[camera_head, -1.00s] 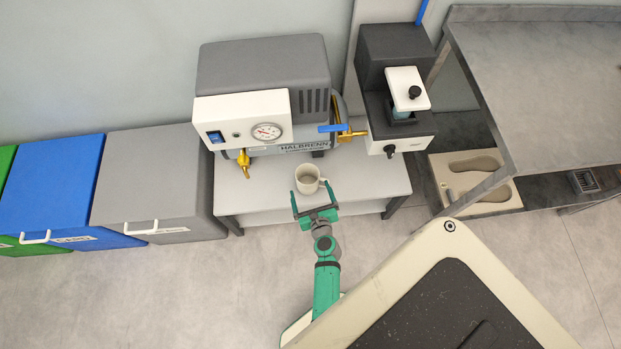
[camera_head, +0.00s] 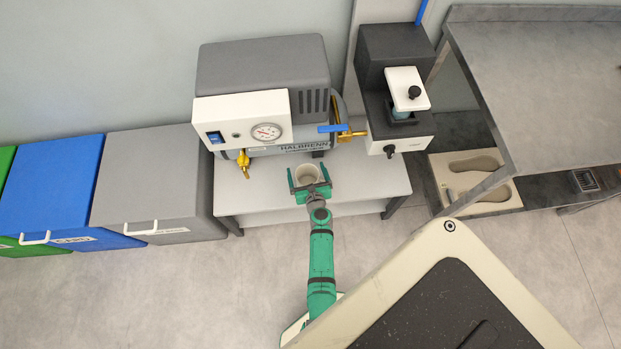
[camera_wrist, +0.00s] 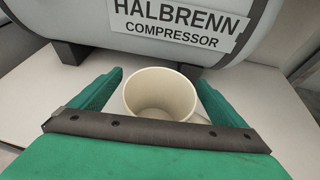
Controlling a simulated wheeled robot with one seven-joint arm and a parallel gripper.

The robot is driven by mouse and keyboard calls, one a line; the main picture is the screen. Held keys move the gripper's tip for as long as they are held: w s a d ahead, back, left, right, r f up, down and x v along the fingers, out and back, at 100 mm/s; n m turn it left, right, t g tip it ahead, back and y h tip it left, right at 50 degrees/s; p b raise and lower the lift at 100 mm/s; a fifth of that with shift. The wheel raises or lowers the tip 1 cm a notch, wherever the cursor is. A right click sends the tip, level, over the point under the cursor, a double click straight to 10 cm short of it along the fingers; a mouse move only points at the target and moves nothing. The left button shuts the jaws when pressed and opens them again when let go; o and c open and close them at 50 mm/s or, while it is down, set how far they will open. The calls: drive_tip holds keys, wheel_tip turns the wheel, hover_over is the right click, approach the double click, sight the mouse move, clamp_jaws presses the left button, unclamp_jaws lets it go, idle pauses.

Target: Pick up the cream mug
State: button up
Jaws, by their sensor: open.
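The cream mug (camera_head: 307,174) stands upright and empty on the low white table (camera_head: 262,196), in front of the compressor. It also shows in the wrist view (camera_wrist: 160,92), with its handle toward the lower right. My gripper (camera_head: 309,177) is open, with one green finger on each side of the mug. In the wrist view the fingers (camera_wrist: 158,96) flank the mug, and a small gap shows on the left. The lower part of the mug is hidden by my gripper's dark bar.
The grey and white compressor (camera_head: 262,75) stands right behind the mug. A black and white machine (camera_head: 395,90) stands to its right. Grey (camera_head: 155,180) and blue (camera_head: 55,190) bins are at the left. A grey workbench (camera_head: 545,90) is at the right.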

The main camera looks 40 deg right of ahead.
drive_tip(key=shift+x, duration=0.85)
drive_tip(key=c, duration=1.5)
drive_tip(key=shift+r, duration=0.2)
